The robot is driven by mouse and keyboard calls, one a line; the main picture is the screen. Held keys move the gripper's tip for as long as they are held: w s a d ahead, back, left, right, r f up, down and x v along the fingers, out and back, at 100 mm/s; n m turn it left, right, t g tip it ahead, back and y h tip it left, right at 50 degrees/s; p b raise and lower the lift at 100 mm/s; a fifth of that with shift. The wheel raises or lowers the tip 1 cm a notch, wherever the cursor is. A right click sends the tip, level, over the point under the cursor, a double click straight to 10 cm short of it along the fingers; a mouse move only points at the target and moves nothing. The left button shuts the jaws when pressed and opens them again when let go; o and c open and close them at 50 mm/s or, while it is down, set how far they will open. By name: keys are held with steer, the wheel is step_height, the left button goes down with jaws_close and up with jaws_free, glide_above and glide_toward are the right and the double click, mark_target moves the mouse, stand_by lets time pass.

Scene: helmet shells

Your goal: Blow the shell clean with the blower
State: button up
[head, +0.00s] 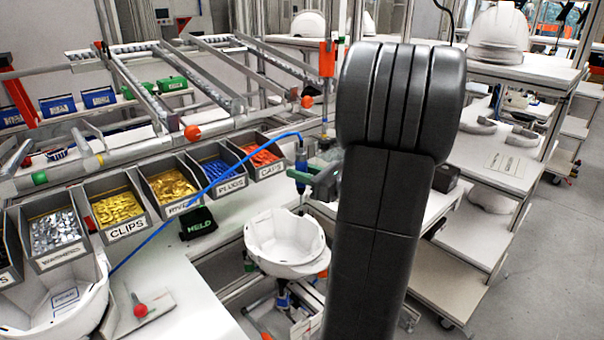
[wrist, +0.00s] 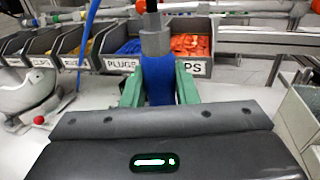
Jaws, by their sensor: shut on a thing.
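My gripper (head: 316,178) has green fingers and is shut on the blue blower (head: 300,160). In the wrist view the gripper (wrist: 159,88) has one finger on each side of the blower's blue body (wrist: 158,72), below its grey metal part. A blue hose runs from the blower to the lower left. A white shell (head: 286,240) sits open side up on a stand, below and left of the blower, apart from it.
Grey bins of clips (head: 117,208), plugs and caps line the bench behind. Another white shell (head: 60,312) lies at the lower left beside a red-knobbed tool (head: 140,308). Shelves with helmets (head: 500,38) stand at right.

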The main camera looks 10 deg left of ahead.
mark_target(302, 160)
step_height(302, 160, up, 6)
steer(key=p, duration=0.4)
steer(key=shift+r+p, duration=0.2)
steer(key=shift+p, duration=0.2)
steer(key=shift+f, duration=0.1)
